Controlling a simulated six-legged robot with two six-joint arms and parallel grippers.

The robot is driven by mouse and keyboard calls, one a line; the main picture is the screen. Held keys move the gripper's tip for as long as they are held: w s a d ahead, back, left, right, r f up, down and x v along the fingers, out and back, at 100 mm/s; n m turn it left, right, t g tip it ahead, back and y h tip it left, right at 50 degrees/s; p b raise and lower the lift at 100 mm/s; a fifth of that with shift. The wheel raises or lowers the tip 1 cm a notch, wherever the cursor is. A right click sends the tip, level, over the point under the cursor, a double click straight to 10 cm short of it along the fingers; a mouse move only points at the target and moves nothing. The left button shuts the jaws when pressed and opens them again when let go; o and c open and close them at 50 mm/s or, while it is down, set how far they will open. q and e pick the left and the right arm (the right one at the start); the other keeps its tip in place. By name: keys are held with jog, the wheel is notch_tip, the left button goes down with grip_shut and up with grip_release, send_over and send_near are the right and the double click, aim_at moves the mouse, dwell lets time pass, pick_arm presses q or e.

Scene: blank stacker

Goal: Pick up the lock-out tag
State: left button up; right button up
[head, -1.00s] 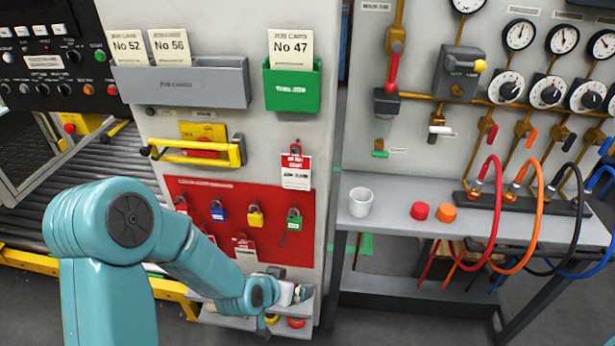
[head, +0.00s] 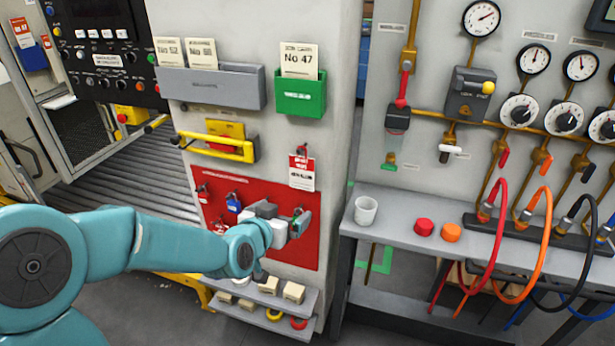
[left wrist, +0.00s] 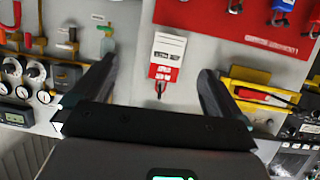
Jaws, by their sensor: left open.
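The lock-out tag (head: 302,172), white with a red band, hangs from a small hook on the cabinet's light front, beside the upper right edge of the red padlock board (head: 308,240). In the left wrist view, the tag (left wrist: 167,56) appears upside down, between the two dark fingers and beyond them. My left gripper (head: 290,220) is open and empty, in front of the red board and below the tag in the head view. It hides part of the board and some padlocks. My right gripper is not in view.
A yellow handle bar (head: 216,147) sticks out left of the tag. A green card holder (head: 300,95) is above it. A shelf (head: 290,318) with several small blocks is below. A bench with a white cup (head: 366,210) stands at the right.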

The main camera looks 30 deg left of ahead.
pick_arm(q)
notch_tip(320, 180, up, 4)
jog(key=s+a, duration=0.1)
jog(key=p, duration=0.2)
send_near(301, 173)
notch_tip(301, 173, down, 2)
jog(key=w, duration=0.3)
jog(key=shift+n+t+y, duration=0.3)
jog(key=shift+t+y, duration=0.1)
jog(key=p+x, duration=0.2)
jog(key=x, duration=0.2)
jog(key=shift+w+a, duration=0.15)
jog(key=shift+w, duration=0.15)
jog(key=shift+s, duration=0.1)
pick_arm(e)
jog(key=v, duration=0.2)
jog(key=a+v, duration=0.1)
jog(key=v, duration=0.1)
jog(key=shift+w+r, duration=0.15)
pick_arm(q)
jog(key=c, duration=1.1)
